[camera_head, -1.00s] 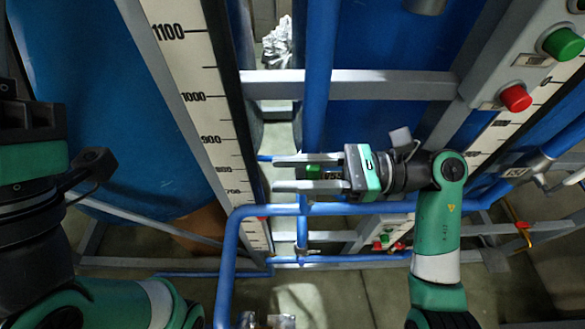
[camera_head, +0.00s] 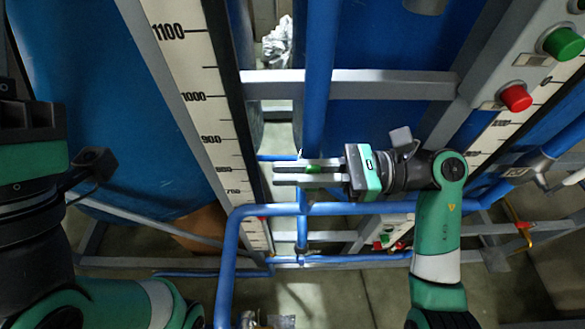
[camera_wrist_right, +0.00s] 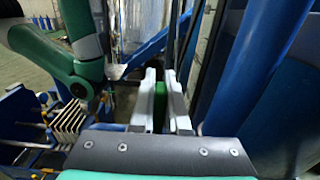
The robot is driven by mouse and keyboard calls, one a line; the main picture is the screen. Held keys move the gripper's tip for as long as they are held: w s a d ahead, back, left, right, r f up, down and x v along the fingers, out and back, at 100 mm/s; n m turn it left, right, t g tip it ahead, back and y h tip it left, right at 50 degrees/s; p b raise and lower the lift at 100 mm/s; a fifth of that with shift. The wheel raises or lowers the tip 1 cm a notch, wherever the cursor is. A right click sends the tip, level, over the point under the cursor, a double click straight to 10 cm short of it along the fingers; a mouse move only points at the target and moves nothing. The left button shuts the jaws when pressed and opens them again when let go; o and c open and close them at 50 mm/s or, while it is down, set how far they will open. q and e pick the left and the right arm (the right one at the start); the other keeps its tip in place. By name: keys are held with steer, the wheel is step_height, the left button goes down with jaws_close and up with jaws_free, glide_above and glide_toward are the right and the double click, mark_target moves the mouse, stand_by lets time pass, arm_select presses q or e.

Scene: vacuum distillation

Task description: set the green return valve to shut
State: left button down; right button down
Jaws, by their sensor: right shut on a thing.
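The green return valve (camera_head: 313,169) shows as a small green piece by the vertical blue pipe in the head view. My right gripper (camera_head: 284,173) is shut on it, with one finger on either side. In the right wrist view the green valve handle (camera_wrist_right: 160,105) stands between the two pale fingers of my right gripper (camera_wrist_right: 162,85). The fingers cover much of the valve, so its setting cannot be told. My left arm is at the left edge of the head view; its fingertips do not show clearly.
A blue pipe (camera_head: 270,210) runs across just below the right gripper. A vertical blue pipe (camera_head: 320,80) and a grey crossbar (camera_head: 370,84) stand above it. A panel at upper right carries a green button (camera_head: 564,44) and a red button (camera_head: 516,98). A scale board (camera_head: 195,80) stands to the left.

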steer(key=shift+a, duration=0.15)
stand_by(0.7)
steer(key=shift+s+a+f+t+h+p, duration=0.1)
steer(key=shift+a+f+h+p, duration=0.45)
steer(key=shift+h, duration=0.65)
steer(key=shift+s+a+f+t+h+p, duration=0.1)
steer(key=shift+a+f+h+p, duration=0.15)
steer(key=shift+a+f+h, duration=0.6)
steer(key=shift+s+a+f+t+h+p, duration=0.1)
steer(key=shift+a+f+h+p, duration=0.45)
steer(key=shift+h, duration=1)
steer(key=shift+a+r, duration=0.15)
steer(key=shift+r, duration=0.05)
steer(key=c, duration=0.9)
jaws_free()
